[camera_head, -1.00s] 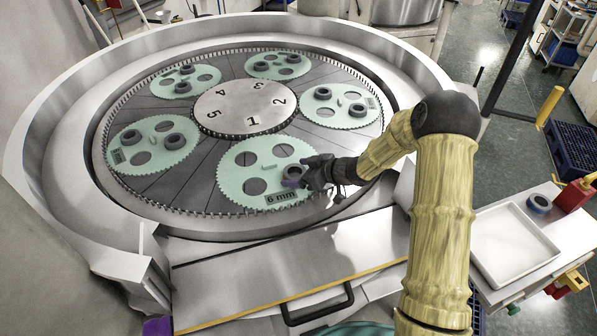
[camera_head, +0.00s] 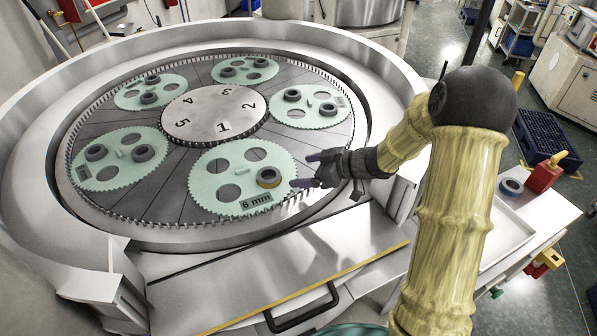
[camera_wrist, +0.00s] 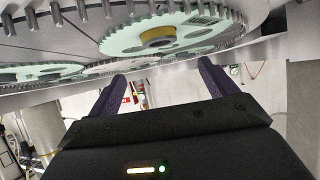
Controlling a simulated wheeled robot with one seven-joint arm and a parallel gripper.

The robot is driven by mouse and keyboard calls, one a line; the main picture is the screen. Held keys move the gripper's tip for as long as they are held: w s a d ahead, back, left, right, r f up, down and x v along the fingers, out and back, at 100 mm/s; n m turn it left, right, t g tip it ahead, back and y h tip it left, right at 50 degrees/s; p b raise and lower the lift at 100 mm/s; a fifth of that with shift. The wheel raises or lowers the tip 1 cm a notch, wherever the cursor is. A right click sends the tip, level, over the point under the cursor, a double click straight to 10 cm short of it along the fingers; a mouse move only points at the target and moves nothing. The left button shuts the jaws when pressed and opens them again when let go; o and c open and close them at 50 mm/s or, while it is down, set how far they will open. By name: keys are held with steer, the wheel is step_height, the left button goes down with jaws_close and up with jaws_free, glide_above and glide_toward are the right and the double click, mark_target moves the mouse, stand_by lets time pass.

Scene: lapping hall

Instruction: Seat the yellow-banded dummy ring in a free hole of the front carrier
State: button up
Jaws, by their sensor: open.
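The yellow-banded dummy ring (camera_head: 269,177) lies in the right hole of the front carrier (camera_head: 215,172), the pale green toothed disc marked "6 mm". Its yellow band also shows in the wrist view (camera_wrist: 157,37), on the carrier (camera_wrist: 120,45). Whether it sits fully flush I cannot tell. The other holes of this carrier look empty. My gripper (camera_head: 302,170) is open and empty, just right of the ring and apart from it. In the wrist view its two dark fingers (camera_wrist: 160,85) are spread with nothing between them.
Several other green carriers, each with dark grey rings, lie around the numbered centre plate (camera_head: 214,112). A raised metal rim (camera_head: 385,110) surrounds the plate.

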stand_by(0.5)
steer(key=shift+w+d+r+m+t+h, duration=0.2)
steer(key=shift+w+m+t+h, duration=0.1)
steer(key=shift+h, duration=0.1)
steer(key=s+d+r+m+t+h, duration=0.1)
steer(key=s+d+m+h, duration=0.6)
steer(key=d+h, duration=0.15)
steer(key=s+m+g+h, duration=0.1)
steer(key=s+m+g, duration=0.3)
steer(key=s, duration=1.2)
steer(key=shift+a+f+m+g, duration=0.25)
steer(key=shift+a+m+g, duration=0.05)
steer(key=shift+a+g, duration=0.2)
